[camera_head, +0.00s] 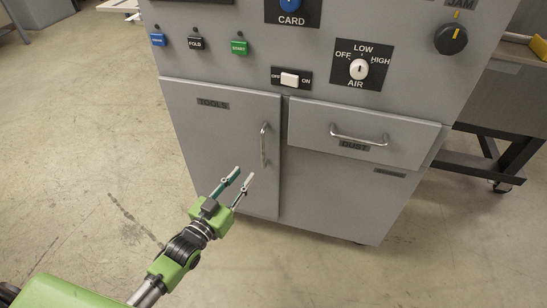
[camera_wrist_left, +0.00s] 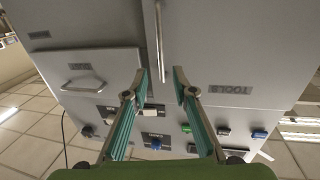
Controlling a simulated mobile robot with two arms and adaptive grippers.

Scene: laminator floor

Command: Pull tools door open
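The grey tools door (camera_head: 222,135) is on the left of the cabinet front and looks closed, with a TOOLS label near its top. Its upright silver handle (camera_head: 263,145) is by the door's right edge. My left gripper (camera_head: 245,175) is open and empty, in front of the door and a little below the handle in the head view. In the left wrist view the handle (camera_wrist_left: 160,40) lies ahead, between the lines of the open fingers (camera_wrist_left: 158,82) and beyond their tips. The fingers look apart from the handle. My right gripper is in neither view.
A dust drawer (camera_head: 365,132) with a horizontal handle is right of the door. Above are buttons, a power switch (camera_head: 290,79) and an air knob (camera_head: 359,69). A dark-framed table (camera_head: 500,100) stands at right. The floor (camera_head: 90,130) at left is clear.

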